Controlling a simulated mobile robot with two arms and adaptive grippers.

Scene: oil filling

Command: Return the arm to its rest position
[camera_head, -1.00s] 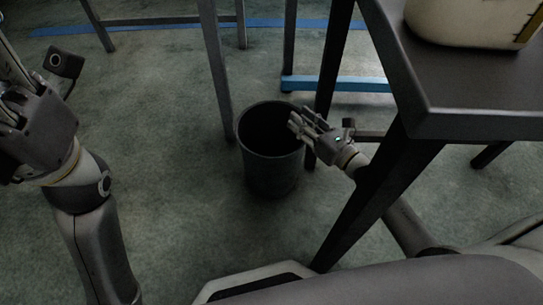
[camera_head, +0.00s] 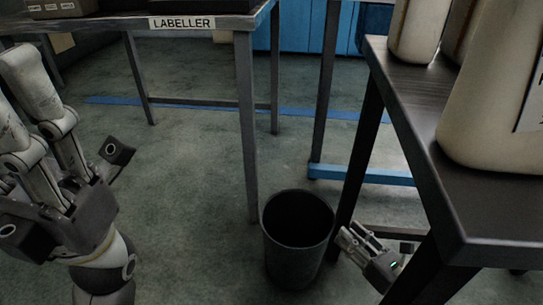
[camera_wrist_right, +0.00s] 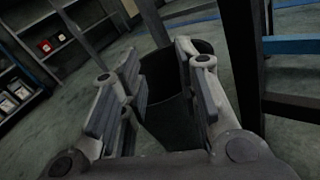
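My right gripper (camera_head: 350,240) is low beside the right table's leg, just right of a black bin (camera_head: 296,262). In the right wrist view its fingers (camera_wrist_right: 160,70) are apart with nothing between them, and the bin (camera_wrist_right: 170,125) shows behind them. My left gripper (camera_head: 22,100) is at the left edge with its fingers pointing up and away. I see nothing held in it, but its fingertips are not clear enough to tell the opening.
The right table (camera_head: 405,110) carries large cream containers (camera_head: 495,125) and its legs stand close to my right arm. A table with a LABELLER sign (camera_head: 182,23) is at the back. Open floor (camera_head: 190,190) lies between my left arm and the bin.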

